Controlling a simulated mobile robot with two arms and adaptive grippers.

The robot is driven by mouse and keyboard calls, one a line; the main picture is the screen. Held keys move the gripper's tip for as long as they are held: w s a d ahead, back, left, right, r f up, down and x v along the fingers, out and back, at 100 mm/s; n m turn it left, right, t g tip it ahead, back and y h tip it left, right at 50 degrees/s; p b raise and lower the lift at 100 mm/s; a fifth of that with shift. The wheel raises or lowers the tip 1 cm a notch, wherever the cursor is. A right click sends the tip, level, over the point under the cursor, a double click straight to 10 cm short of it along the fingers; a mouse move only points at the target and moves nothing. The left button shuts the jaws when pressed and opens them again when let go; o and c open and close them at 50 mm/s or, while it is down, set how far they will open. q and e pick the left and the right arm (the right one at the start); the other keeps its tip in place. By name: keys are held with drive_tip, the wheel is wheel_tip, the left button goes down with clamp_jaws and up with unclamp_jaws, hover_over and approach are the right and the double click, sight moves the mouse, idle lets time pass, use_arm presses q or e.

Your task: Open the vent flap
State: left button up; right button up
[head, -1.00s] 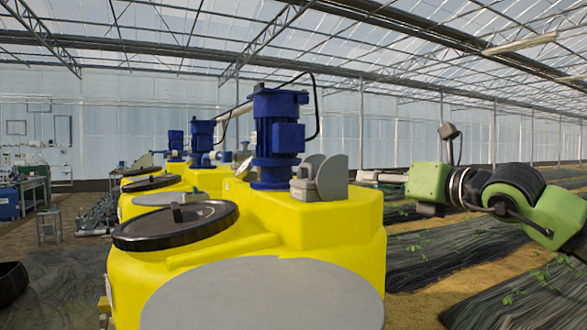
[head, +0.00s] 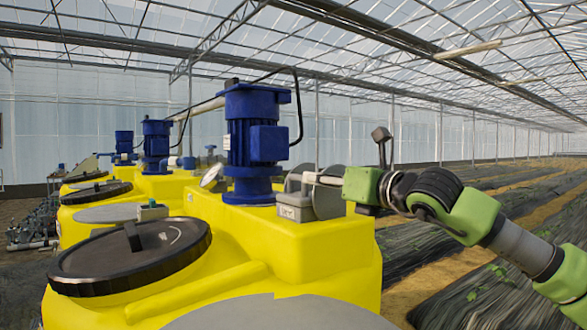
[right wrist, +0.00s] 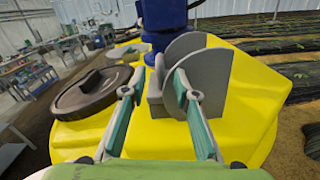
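The grey vent (head: 310,203) sits on top of the yellow tank (head: 300,250), beside the blue motor. It has a small box and upright rounded plates; the rounded flap (right wrist: 215,72) shows best in the right wrist view. My right gripper (head: 318,178) comes in from the right, its fingertips at the vent's upper part. In the right wrist view the right gripper (right wrist: 158,84) is open, one finger left of the vent box and the other overlapping the rounded plates. I cannot tell whether either finger touches. My left gripper is not in view.
The blue motor (head: 255,140) stands close left of the vent, with a black cable. A black round lid (head: 130,255) lies on the tank at front left. More yellow tanks stand behind. Covered crop rows (head: 480,240) lie to the right.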

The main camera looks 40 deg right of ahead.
sight(297, 176)
drive_tip(key=w+p, duration=0.1)
drive_tip(key=w, duration=0.1)
drive_tip(key=w+p, duration=0.1)
drive_tip(key=w, duration=0.1)
drive_tip(key=shift+w+d+r, duration=0.15)
drive_tip(key=shift+w+r, duration=0.05)
drive_tip(key=w+p, duration=0.2)
drive_tip(key=w, duration=0.1)
drive_tip(key=w+p, duration=0.1)
drive_tip(key=shift+w+d+f+p, duration=0.1)
drive_tip(key=shift+w+d+p, duration=0.2)
drive_tip(key=shift+p, duration=0.1)
drive_tip(key=shift+w+f, duration=0.2)
drive_tip(key=shift+w, duration=0.35)
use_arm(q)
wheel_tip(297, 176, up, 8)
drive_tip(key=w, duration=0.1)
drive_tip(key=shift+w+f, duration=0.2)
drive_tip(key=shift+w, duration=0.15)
use_arm(e)
drive_tip(key=shift+d, duration=0.1)
clamp_jaws()
